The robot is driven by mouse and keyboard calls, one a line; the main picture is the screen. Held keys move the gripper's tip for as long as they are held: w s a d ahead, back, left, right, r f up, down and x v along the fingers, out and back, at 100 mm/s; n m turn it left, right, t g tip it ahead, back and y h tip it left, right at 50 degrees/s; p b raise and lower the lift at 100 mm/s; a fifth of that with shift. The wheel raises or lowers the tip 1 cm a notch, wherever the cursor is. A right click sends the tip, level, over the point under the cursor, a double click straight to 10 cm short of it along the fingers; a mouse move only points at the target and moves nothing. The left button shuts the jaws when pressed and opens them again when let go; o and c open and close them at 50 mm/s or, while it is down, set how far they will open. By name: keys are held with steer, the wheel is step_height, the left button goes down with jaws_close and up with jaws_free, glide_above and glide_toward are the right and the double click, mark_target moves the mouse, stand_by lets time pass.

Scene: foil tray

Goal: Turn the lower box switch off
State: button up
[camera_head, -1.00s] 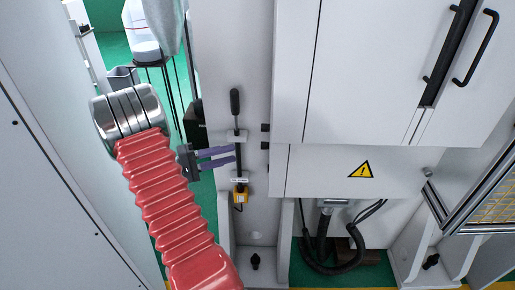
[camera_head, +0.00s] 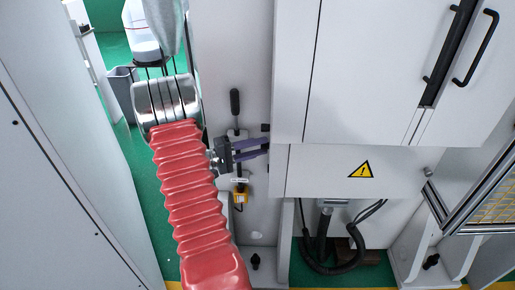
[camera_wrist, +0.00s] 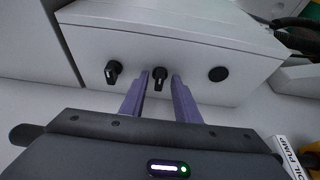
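In the head view my gripper (camera_head: 267,146) reaches from the left to the side of the white box (camera_head: 325,172), its purple fingertips at the lower box switch, which they mostly hide. The black upper switch (camera_head: 265,127) shows just above them. In the wrist view two black rotary switches stand on the pale box face. The middle one (camera_wrist: 159,79), which looks like the lower switch, sits between my two fingertips (camera_wrist: 161,80). The fingers are apart, one on each side; I cannot tell whether they touch it. The other switch (camera_wrist: 113,72) is to the left.
A round black fitting (camera_wrist: 218,74) is on the box face right of my fingers. In the head view a black-handled lever (camera_head: 235,103) and a yellow tag or lock (camera_head: 240,195) are close to my gripper. Black cables (camera_head: 325,255) hang below the box.

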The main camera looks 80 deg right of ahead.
steer(key=shift+c, duration=0.2)
jaws_close()
steer(key=shift+a, duration=0.1)
